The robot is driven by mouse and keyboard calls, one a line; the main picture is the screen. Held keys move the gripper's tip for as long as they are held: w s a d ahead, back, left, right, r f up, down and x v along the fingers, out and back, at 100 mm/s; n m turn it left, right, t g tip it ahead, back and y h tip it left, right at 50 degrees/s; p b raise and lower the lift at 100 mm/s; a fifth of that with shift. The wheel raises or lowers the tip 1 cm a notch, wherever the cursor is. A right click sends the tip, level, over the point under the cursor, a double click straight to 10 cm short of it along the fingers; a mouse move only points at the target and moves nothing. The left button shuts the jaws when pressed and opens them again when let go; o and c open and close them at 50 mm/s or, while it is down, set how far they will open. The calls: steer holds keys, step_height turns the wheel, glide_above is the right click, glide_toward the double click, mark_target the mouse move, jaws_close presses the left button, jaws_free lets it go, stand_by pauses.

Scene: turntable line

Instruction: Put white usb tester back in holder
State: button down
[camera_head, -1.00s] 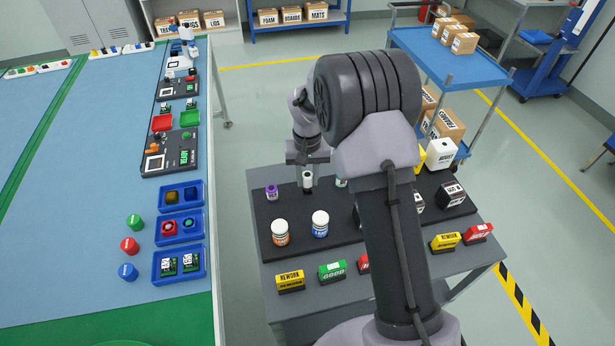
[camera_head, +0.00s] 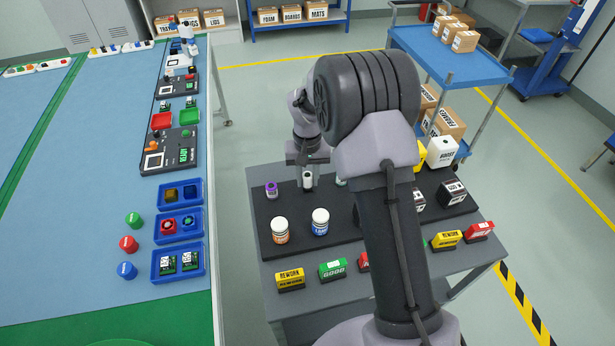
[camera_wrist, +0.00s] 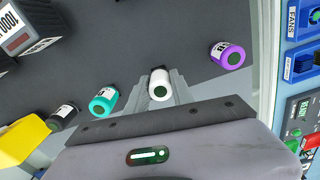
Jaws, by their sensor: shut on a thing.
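The white USB tester (camera_wrist: 158,86), a small white cylinder with a dark green end, sits between the two fingers of my gripper (camera_wrist: 160,90) in the wrist view. In the head view the white tester (camera_head: 307,181) shows under my gripper (camera_head: 307,177), upright, at the far left part of the dark holder board (camera_head: 262,216). My gripper is shut on it. A purple cylinder (camera_head: 271,189) and a teal one (camera_wrist: 103,103) stand on either side in the same row. I cannot tell whether the tester's base touches the board.
Two white jars (camera_head: 320,221) stand nearer on the board. Yellow, green and red label blocks (camera_head: 332,268) line the cart's front edge. A black-labelled cylinder (camera_wrist: 62,117) stands beyond the teal one. My arm hides the board's middle. The blue-topped table (camera_head: 90,180) is at left.

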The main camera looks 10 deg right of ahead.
steer(key=shift+f+b, duration=0.5)
steer(key=shift+f, duration=0.3)
steer(key=c, duration=1)
jaws_free()
step_height(320, 180, up, 18)
steer(key=p, duration=0.5)
steer(key=shift+f, duration=0.15)
steer(key=s+a+r+m+t+y+b, duration=0.1)
steer(key=s+r+b, duration=0.1)
steer(key=s+r, duration=0.35)
steer(key=s+a+r+t+b, duration=0.1)
steer(key=s+r+t+b, duration=0.15)
steer(key=s, duration=0.55)
steer(key=s+f+b, duration=0.1)
steer(key=s, duration=0.4)
steer(key=s+a+m+t+b, duration=0.1)
steer(key=s, duration=0.5)
steer(key=s+a+f+t+y+b, duration=0.1)
steer(key=s, duration=0.4)
steer(key=shift+s+f+m, duration=0.3)
steer(key=shift+f, duration=0.05)
